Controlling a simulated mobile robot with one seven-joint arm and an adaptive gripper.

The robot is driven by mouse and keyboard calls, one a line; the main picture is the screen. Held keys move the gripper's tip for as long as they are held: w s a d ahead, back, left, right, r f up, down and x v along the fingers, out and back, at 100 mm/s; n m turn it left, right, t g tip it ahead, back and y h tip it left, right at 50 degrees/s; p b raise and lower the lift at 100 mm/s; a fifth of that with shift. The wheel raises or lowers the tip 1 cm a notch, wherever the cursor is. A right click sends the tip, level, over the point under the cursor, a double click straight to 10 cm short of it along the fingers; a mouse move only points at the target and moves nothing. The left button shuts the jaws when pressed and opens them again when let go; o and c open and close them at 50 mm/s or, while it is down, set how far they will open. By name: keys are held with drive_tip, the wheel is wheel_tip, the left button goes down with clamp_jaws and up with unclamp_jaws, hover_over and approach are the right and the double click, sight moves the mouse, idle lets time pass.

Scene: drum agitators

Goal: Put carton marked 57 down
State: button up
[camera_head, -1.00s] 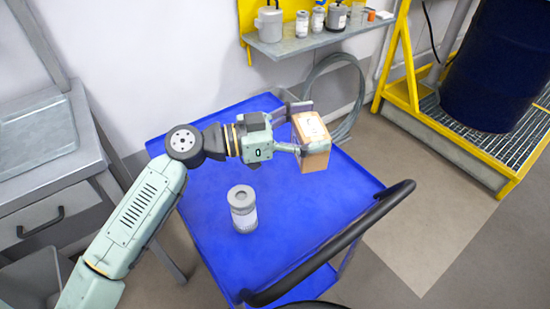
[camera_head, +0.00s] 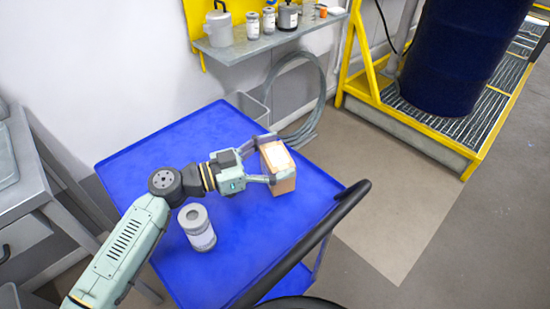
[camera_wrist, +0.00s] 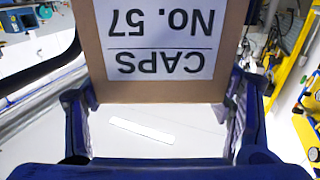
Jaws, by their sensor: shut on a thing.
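The brown carton (camera_head: 283,186) is held upright over the right part of the blue trolley top (camera_head: 215,125). In the wrist view its white label (camera_wrist: 157,38) reads "CAPS No. 57", upside down. My gripper (camera_head: 272,158) is shut on the carton, with one finger on either side of it. Its blue-looking fingers (camera_wrist: 163,108) flank the carton in the wrist view. The carton's base is low over the trolley; I cannot tell whether it touches.
The black handle (camera_head: 310,240) runs along the trolley's near right side. Bare blue surface lies behind and around the carton. A shelf with containers (camera_head: 270,45) hangs behind.

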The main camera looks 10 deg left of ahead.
drive_tip(key=shift+f, duration=0.35)
drive_tip(key=shift+f, duration=0.1)
drive_tip(key=shift+f, duration=0.5)
drive_tip(key=o, duration=1.4)
drive_tip(key=shift+f, duration=0.1)
